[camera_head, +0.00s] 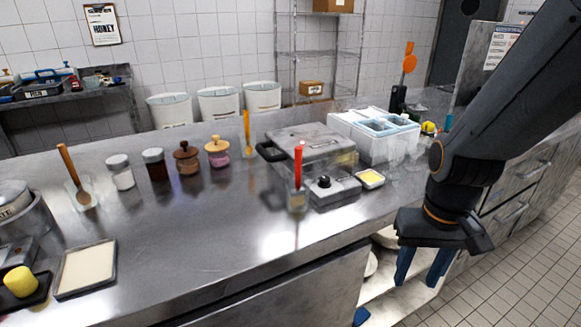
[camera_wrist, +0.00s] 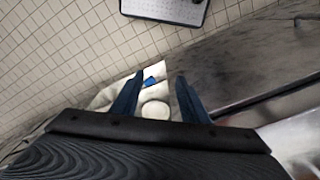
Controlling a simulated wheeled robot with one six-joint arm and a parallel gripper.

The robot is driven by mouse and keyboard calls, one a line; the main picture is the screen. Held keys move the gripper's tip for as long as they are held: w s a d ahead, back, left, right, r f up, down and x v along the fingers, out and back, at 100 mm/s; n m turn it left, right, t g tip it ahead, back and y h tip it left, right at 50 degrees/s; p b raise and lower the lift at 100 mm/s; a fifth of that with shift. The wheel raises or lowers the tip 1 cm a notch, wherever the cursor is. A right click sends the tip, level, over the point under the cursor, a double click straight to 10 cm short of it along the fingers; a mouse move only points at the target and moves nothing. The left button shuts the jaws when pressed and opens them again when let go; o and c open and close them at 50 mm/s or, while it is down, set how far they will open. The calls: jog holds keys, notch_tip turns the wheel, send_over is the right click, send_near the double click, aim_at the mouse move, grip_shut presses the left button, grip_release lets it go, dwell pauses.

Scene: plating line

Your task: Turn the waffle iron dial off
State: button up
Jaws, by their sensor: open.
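The waffle iron (camera_head: 310,143) sits closed on the steel counter, grey and square, with a dark handle at its left side. Its black dial (camera_head: 323,182) is on the grey control box at its front. I cannot tell the dial's setting from here. My gripper (camera_head: 420,268) points down in front of the counter's edge, to the right of and lower than the dial. Its blue fingers are apart with nothing between them. They also show in the wrist view (camera_wrist: 160,90), which looks down at the floor and lower shelf. The dial is not in the wrist view.
A clear holder with a red-handled tool (camera_head: 298,190) stands just left of the dial. A small yellow-filled dish (camera_head: 370,179) is just right of it. A white tub with blue compartments (camera_head: 385,130) is behind right. The counter's front left-centre is clear.

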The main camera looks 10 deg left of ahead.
jog(key=w+a+r+n+t+p, duration=0.2)
jog(key=w+a+r+p, duration=0.4)
jog(key=w, duration=0.4)
jog(key=n+t+y+p, duration=0.1)
jog(key=n+t+p, duration=0.1)
jog(key=p, duration=0.3)
send_near(325, 178)
jog(key=shift+p+x, duration=0.65)
jog(key=shift+x, duration=3.2)
jog(key=c, duration=0.9)
jog(key=shift+d, duration=0.2)
grip_shut()
jog(key=shift+a, duration=0.1)
jog(key=shift+y+b, duration=0.3)
jog(key=shift+b, duration=0.05)
